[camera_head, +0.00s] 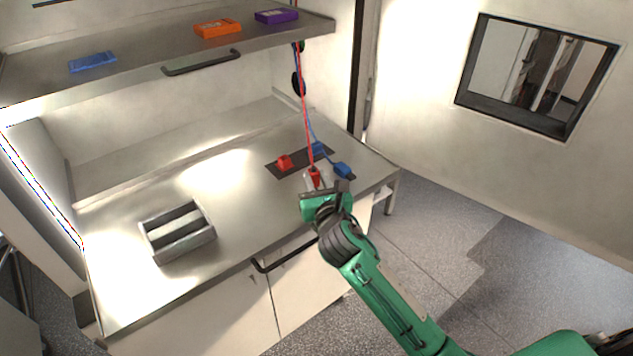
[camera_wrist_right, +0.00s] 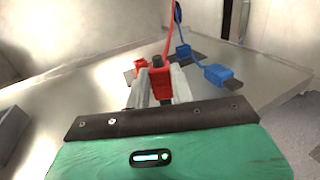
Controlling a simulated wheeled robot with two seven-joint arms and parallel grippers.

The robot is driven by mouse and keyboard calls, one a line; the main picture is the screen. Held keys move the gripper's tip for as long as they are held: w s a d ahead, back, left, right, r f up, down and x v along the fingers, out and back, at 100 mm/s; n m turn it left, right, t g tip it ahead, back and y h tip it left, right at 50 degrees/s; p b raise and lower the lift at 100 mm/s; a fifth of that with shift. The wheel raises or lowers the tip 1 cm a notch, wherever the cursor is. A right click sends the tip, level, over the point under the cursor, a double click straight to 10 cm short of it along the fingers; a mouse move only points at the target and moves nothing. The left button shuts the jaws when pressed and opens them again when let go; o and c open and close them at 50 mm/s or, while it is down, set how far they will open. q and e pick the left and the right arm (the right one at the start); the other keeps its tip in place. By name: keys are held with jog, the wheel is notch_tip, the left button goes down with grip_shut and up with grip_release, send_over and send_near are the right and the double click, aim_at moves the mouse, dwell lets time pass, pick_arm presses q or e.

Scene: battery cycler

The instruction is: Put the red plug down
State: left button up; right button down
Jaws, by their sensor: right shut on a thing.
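A red plug (camera_head: 314,173) with a red cable running up from it is between the fingers of my right gripper (camera_head: 315,182). In the right wrist view the red plug (camera_wrist_right: 158,84) sits at the tips of the two pale fingers (camera_wrist_right: 160,92), which are shut on it. It is above or near the front edge of the dark mat (camera_head: 285,170); whether it touches the surface I cannot tell. A second red piece (camera_head: 284,162) stands on the mat, left of the held plug. My left gripper is not in view.
Two blue plugs (camera_head: 342,170) (camera_head: 318,148) are at the mat's right side, with a blue cable. A grey metal tray (camera_head: 178,232) stands on the left of the steel bench (camera_head: 235,210). The shelf (camera_head: 140,70) above holds blue, orange and purple boxes. Open bench lies between tray and mat.

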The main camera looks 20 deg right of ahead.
jog(key=shift+f, duration=0.35)
jog(key=shift+f, duration=0.15)
jog(key=c, duration=1.2)
grip_release()
jog(key=shift+r, duration=0.2)
jog(key=s+b, duration=0.3)
jog(key=s, duration=0.9)
jog(key=shift+a, duration=0.3)
